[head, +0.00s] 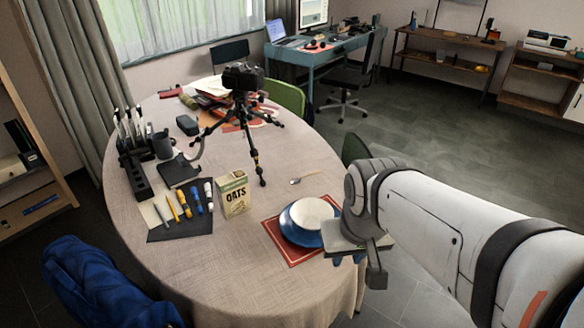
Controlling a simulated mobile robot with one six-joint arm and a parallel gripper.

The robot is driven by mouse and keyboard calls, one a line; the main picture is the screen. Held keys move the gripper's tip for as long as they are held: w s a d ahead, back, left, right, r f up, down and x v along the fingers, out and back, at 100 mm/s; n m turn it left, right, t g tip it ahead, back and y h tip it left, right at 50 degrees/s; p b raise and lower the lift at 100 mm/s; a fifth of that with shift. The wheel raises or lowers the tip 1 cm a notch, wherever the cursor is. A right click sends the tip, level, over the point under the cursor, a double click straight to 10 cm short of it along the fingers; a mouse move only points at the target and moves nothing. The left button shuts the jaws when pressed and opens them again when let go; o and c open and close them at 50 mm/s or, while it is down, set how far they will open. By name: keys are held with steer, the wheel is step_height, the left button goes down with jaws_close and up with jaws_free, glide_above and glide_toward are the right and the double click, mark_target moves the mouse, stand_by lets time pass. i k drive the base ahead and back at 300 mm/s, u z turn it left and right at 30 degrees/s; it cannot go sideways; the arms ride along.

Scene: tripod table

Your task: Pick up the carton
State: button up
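The carton (235,193) is a small beige and green box marked OATS. It stands upright on the oval table (190,265), left of a red mat and just right of a dark mat with pens. My gripper (357,262) is at the table's right edge, beside the blue plate and well to the right of the carton. It is apart from the carton. Its grey fingers point down, but their gap is partly hidden, so I cannot tell if it is open.
A white bowl on a blue plate (288,231) sits on a red mat (270,226), between my gripper and the carton. A camera on a black tripod (245,130) stands behind the carton. A spoon (305,177) lies right of it. The table's front is clear.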

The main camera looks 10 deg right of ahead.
mark_target(232, 189)
steer(key=k, duration=1.2)
steer(key=z, duration=0.3)
steer(key=i, duration=1.65)
steer(key=u, duration=0.65)
